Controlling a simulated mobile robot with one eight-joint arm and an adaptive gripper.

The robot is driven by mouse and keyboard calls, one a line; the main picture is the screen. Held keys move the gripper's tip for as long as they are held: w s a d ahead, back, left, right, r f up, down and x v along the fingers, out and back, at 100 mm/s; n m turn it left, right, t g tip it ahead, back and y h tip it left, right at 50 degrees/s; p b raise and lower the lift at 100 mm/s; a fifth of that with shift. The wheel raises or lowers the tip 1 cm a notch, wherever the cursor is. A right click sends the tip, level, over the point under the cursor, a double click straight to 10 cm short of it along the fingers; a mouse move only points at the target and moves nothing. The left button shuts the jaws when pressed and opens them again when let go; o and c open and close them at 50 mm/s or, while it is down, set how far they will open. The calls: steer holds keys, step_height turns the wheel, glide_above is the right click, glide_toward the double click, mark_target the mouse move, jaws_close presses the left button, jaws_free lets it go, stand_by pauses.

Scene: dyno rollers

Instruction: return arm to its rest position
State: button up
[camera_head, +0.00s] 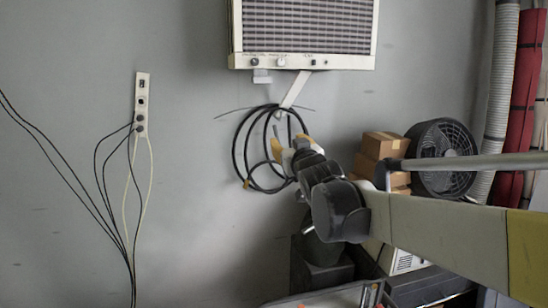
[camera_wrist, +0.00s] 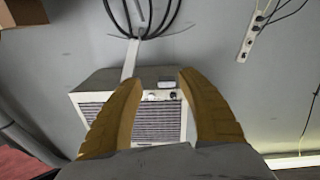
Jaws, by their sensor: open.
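My gripper (camera_head: 286,147) is at the end of my outstretched arm, which reaches in from the right in the head view. It is in front of a coiled black cable (camera_head: 238,150) that hangs from a bracket on the wall. In the wrist view my gripper (camera_wrist: 158,82) shows two yellow-brown fingers spread apart with nothing between them. The cable (camera_wrist: 142,20) is beyond the fingertips at the top of that view. I cannot tell from these frames how far the fingers are from the cable.
A wall unit with a grille (camera_head: 306,28) is above the cable. An outlet strip (camera_head: 141,105) with hanging wires is at left. Cardboard boxes (camera_head: 382,146), a black fan (camera_head: 443,140), a grey duct (camera_head: 501,90) and red rolls (camera_head: 525,80) stand at right. The wall between strip and cable is clear.

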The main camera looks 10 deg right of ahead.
steer(key=shift+s+f, duration=0.4)
steer(key=shift+f, duration=0.1)
steer(key=s+a+f+g+b, duration=0.1)
steer(key=s+f+g+b, duration=0.2)
steer(key=s+f+b, duration=0.4)
steer(key=s+a+f+g+b, duration=0.1)
steer(key=s+f+g+b, duration=0.3)
steer(key=s+f, duration=1.2)
steer(key=s+a+f+m+g+b, duration=0.1)
steer(key=s+f+g+b, duration=0.3)
steer(key=f, duration=2)
steer(key=s+b, duration=0.5)
steer(key=s, duration=0.3)
steer(key=shift+s+f+y+b, duration=0.25)
steer(key=shift+f+y+b, duration=0.05)
steer(key=shift+f+b, duration=0.1)
